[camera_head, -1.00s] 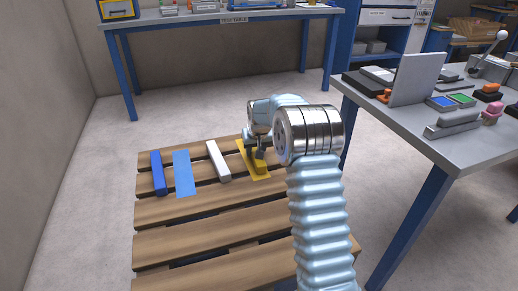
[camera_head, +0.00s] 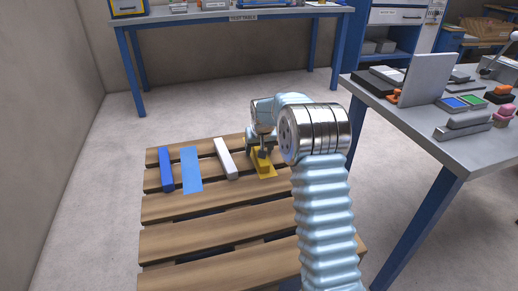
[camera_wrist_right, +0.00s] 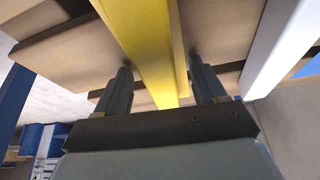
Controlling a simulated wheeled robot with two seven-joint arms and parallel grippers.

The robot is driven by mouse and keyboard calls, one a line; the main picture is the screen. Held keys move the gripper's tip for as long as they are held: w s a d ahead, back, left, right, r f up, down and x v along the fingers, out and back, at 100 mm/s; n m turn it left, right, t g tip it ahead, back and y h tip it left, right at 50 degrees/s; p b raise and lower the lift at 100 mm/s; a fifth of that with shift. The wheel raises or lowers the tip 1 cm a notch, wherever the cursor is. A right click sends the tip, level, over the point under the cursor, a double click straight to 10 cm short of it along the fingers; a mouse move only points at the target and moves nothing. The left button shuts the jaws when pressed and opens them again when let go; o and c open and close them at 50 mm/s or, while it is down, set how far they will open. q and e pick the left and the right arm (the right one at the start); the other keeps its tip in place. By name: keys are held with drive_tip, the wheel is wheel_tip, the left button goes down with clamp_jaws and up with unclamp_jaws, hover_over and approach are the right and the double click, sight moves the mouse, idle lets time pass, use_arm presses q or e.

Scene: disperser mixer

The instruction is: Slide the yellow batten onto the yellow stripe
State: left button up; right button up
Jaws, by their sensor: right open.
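The yellow batten (camera_head: 264,164) lies on the slatted wooden pallet, on or overlapping the flat yellow stripe (camera_head: 270,176). The stripe shows around part of it, and my arm hides some of both. My right gripper (camera_head: 262,152) is open and low over the batten's far part. In the right wrist view the gripper's two fingers (camera_wrist_right: 160,78) stand one on each side of the yellow batten (camera_wrist_right: 142,40), with gaps visible. I cannot tell whether either finger touches it. My left gripper is not in view.
A white batten (camera_head: 225,158), a blue stripe (camera_head: 191,170) and a blue batten (camera_head: 166,170) lie to the left on the pallet (camera_head: 200,209). The pallet's near slats are bare. A grey table (camera_head: 405,125) with parts stands right; a test table (camera_head: 180,17) stands behind.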

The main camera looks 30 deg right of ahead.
drive_tip(key=v, duration=1.4)
drive_tip(key=shift+f, duration=0.15)
